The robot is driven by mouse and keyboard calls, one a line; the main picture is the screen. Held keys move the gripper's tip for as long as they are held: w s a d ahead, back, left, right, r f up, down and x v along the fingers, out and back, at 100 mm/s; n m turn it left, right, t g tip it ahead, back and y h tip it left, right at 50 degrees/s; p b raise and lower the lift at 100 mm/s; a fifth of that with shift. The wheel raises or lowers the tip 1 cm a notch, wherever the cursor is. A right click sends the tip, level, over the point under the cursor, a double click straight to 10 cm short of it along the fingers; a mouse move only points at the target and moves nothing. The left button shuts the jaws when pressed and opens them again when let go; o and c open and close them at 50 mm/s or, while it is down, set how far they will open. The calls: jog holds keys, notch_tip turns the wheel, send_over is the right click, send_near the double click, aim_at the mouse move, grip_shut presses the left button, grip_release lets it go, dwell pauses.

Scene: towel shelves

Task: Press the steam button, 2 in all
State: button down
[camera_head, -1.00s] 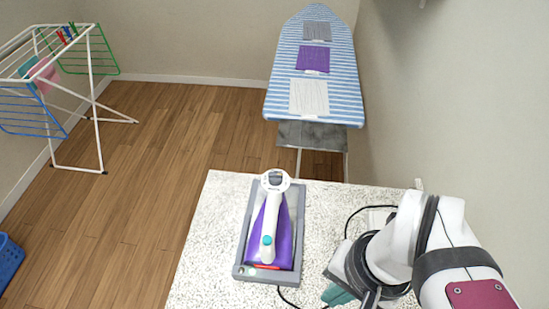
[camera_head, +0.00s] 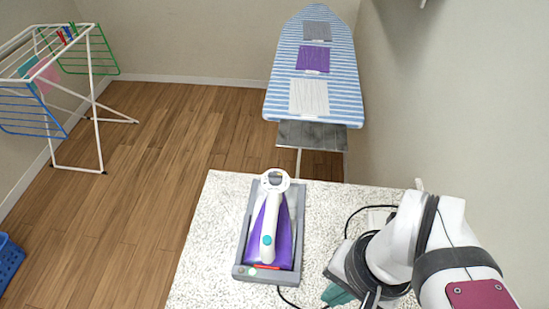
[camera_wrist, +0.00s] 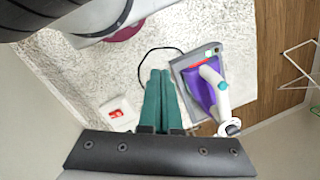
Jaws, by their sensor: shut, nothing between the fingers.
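A purple and white iron (camera_head: 278,225) lies in a grey tray-like stand (camera_head: 240,272) on the speckled counter. A round teal button (camera_head: 267,240) sits on its white handle. The button also shows in the wrist view (camera_wrist: 223,86), where the iron (camera_wrist: 203,95) is right of my fingers. My gripper (camera_head: 338,293) is to the right of the stand, apart from it, partly cut off by the lower edge. In the wrist view, my gripper's green fingers (camera_wrist: 160,72) are together and empty, pointing over bare counter.
A white socket with a red switch (camera_wrist: 116,112) lies left of my fingers. A black cord (camera_head: 350,217) runs over the counter. Behind stands a striped ironing board (camera_head: 284,85) with several cloths. A drying rack (camera_head: 97,110) and blue basket (camera_head: 8,262) are at left.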

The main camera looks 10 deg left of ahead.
notch_tip(320, 180, up, 5)
jog(key=n+t+h, duration=0.5)
jog(key=n+t, duration=0.2)
jog(key=n, duration=2.1)
send_over(264, 242)
jog(key=shift+a+f, duration=0.1)
jog(key=shift+f, duration=4.4)
jog(key=shift+f, duration=0.1)
